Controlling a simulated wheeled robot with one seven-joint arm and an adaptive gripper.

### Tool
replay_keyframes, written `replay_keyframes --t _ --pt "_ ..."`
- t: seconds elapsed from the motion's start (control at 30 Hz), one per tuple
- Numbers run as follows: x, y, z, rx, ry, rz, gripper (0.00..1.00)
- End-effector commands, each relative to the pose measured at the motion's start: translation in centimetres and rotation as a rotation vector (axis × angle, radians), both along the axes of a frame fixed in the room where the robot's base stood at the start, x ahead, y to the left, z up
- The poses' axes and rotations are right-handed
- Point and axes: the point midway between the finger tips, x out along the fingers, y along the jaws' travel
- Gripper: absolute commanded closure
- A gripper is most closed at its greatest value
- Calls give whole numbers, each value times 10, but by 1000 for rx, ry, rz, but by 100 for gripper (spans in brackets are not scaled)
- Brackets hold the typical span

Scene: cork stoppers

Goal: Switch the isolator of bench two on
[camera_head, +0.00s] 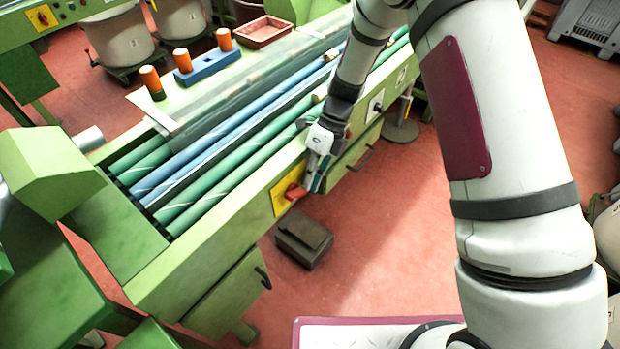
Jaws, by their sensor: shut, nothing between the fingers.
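A red isolator handle (295,191) on a yellow plate (280,198) is on the front face of the near green bench (190,272). The handle lies roughly along the bench face. My gripper (317,184) is shut and empty, its fingertips just right of the handle. I cannot tell whether they touch it. A second isolator, a red knob (43,18) on a yellow plate, is on another green bench at the far top left. No bench number is readable.
A dark rotary switch (375,105) on a white plate and a drawer handle (361,159) are right of my gripper. A dark box (303,239) stands on the red floor below. Green and blue rollers (225,150) fill the bench top. Floor at right of the bench is partly clear.

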Motion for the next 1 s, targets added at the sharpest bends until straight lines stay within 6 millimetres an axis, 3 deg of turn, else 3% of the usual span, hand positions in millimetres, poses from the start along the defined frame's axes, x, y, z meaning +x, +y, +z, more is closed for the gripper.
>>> replay_keyframes --t 1.0 --pt "0 0 16 0 1 1 100"
